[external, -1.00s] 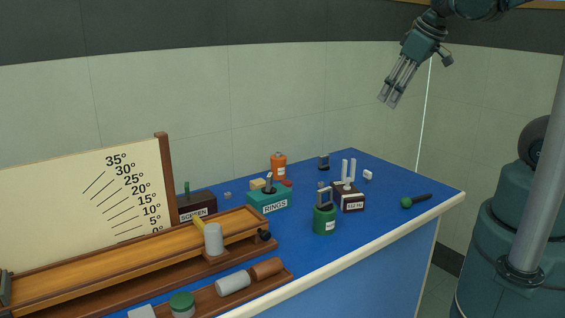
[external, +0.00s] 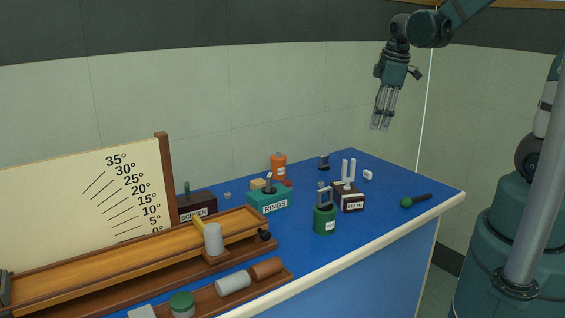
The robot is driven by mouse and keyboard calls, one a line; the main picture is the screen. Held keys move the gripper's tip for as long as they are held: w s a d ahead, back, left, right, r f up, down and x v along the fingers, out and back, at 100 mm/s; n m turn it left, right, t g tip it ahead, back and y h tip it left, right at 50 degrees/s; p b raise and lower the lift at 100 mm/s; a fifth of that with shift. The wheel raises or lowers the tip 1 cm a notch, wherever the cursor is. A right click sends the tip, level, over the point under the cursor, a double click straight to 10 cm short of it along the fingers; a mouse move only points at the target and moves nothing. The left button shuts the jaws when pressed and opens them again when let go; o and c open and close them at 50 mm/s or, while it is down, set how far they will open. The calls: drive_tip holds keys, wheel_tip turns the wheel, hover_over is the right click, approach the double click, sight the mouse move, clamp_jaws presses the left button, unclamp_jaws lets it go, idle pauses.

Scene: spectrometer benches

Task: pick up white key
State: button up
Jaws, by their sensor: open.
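A small white object (external: 368,174) lies on the blue bench top near its back right edge. It fits the white key by colour, but it is too small to make out its shape. My gripper (external: 380,129) points downward in the air, above and slightly right of the white object in the picture. It is open and empty, clear of the bench.
The tuning fork on its dark box (external: 349,197) stands just left of the white object. A small dark item (external: 324,162) sits further back. A green-headed mallet (external: 407,202) lies at right. A green pot (external: 325,220) and the teal RINGS box (external: 268,201) stand left.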

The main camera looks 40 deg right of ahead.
sight(383, 173)
drive_tip(key=w+d+f+n+g, duration=0.1)
drive_tip(key=f+n, duration=0.1)
drive_tip(key=f, duration=0.2)
drive_tip(key=w+d+f+n+b, duration=0.1)
drive_tip(key=w+f+n, duration=0.1)
drive_tip(key=f, duration=0.3)
drive_tip(key=w+d+f+n+g+b, duration=0.1)
drive_tip(key=w+f, duration=0.1)
drive_tip(key=f, duration=0.2)
drive_tip(key=shift+w+d+f+n+g, duration=0.25)
drive_tip(key=shift+d+f+n+g, duration=0.05)
drive_tip(key=shift+d+f+n, duration=0.1)
drive_tip(key=shift+w+d+f+n+b, duration=0.15)
drive_tip(key=shift+f+n+b, duration=0.2)
drive_tip(key=shift+f, duration=0.25)
drive_tip(key=shift+f, duration=0.1)
drive_tip(key=shift+f, duration=1.2)
drive_tip(key=shift+f+b, duration=0.4)
drive_tip(key=shift+f, duration=2.2)
drive_tip(key=c, duration=0.9)
